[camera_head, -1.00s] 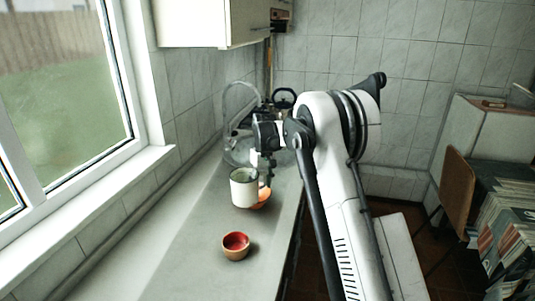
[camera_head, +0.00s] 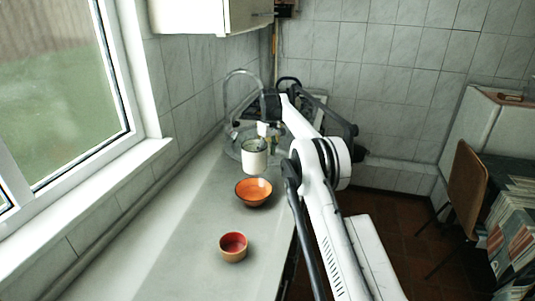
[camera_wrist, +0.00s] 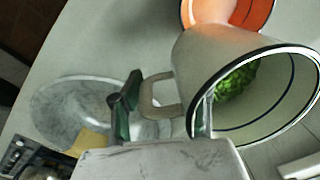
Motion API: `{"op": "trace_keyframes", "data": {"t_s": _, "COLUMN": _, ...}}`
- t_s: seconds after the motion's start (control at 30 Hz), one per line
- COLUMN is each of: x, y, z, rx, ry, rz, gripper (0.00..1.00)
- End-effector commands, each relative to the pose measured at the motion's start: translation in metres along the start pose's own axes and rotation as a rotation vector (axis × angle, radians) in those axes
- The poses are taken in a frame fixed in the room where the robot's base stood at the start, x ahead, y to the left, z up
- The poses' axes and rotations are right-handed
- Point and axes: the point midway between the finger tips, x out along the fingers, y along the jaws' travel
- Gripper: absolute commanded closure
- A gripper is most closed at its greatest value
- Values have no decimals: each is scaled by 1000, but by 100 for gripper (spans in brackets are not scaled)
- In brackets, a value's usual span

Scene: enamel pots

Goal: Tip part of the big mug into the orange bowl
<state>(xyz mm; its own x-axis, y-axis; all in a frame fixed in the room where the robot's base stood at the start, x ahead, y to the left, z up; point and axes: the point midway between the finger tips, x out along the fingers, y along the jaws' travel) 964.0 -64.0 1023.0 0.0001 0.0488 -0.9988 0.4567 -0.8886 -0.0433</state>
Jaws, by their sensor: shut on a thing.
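The big mug (camera_head: 255,160) is white with a dark rim. In the head view it looks about upright, just behind the orange bowl. It also shows in the wrist view (camera_wrist: 215,62), with green bits deep inside. My gripper (camera_wrist: 162,108) is shut on the mug at its handle side; the exact contact is hard to make out. In the head view my gripper (camera_head: 264,134) is small and partly hidden. The orange bowl (camera_head: 253,193) stands on the counter and looks empty. Part of it shows beyond the mug in the wrist view (camera_wrist: 250,12).
A small tan bowl with a red inside (camera_head: 233,249) stands nearer on the counter (camera_head: 180,235). A sink with a curved tap (camera_head: 228,88) lies behind the mug. The window wall bounds the left; the counter's left part is clear.

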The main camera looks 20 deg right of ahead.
Motion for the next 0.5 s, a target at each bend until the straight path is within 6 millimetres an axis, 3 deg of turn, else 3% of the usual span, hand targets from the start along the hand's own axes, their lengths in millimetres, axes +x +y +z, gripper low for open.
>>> {"op": "trace_keyframes", "data": {"t_s": 0.5, "x": 9, "y": 8, "z": -7, "rx": -12, "ry": 183, "rz": 183, "gripper": 100}}
